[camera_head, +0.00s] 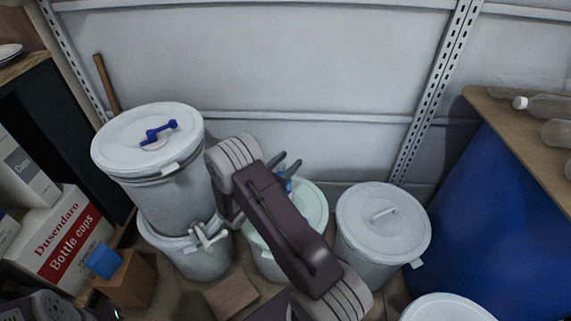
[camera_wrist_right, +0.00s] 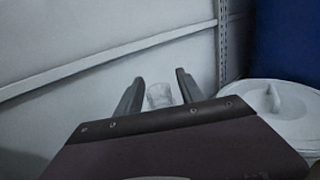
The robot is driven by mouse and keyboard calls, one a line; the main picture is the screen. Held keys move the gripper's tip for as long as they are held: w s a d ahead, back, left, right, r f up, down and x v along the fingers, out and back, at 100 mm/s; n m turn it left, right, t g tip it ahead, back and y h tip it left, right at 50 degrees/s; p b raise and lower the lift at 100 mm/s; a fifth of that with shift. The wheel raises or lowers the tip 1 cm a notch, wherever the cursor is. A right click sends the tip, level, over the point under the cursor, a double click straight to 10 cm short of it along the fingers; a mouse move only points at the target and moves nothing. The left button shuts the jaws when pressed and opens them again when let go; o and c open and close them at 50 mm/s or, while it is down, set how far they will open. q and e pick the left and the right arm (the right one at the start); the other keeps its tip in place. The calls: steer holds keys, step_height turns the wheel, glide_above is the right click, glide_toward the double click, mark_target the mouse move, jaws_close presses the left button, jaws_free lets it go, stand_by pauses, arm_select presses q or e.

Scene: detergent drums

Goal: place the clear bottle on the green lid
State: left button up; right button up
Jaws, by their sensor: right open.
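The green lid (camera_head: 313,204) is pale green and tops a drum at the centre of the head view, partly hidden by my right arm. My right gripper (camera_head: 289,160) is over the far side of this lid, its jaws apart. In the right wrist view, a pale, see-through object (camera_wrist_right: 159,96), apparently the clear bottle, stands between the open fingers (camera_wrist_right: 159,76). Its lower part is hidden by the gripper body. In the head view a small blue patch shows beside the fingers; I cannot tell what it belongs to.
A white-lidded drum (camera_head: 383,225) stands right of the green one, and stacked drums (camera_head: 150,140) stand left. Clear bottles (camera_head: 545,105) lie on a wooden top (camera_head: 500,112) at right. A small blue block (camera_head: 103,262) sits on a carton. A wall closes the back.

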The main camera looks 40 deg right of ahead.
steer(key=p+v, duration=0.3)
steer(key=v, duration=0.8)
steer(key=s+a+f+m+g+y, duration=0.2)
steer(key=s+m+g+y, duration=0.8)
steer(key=s, duration=0.6)
steer(key=w+a+r+m+t+y, duration=0.1)
steer(key=w+a+m+t+y, duration=0.1)
steer(key=a+m+t+y, duration=0.4)
steer(key=a+m+y, duration=0.1)
steer(key=a+m, duration=0.3)
steer(key=m, duration=0.1)
steer(key=shift+a+t+y, duration=0.2)
steer(key=shift+t+y, duration=0.1)
steer(key=shift+r, duration=0.25)
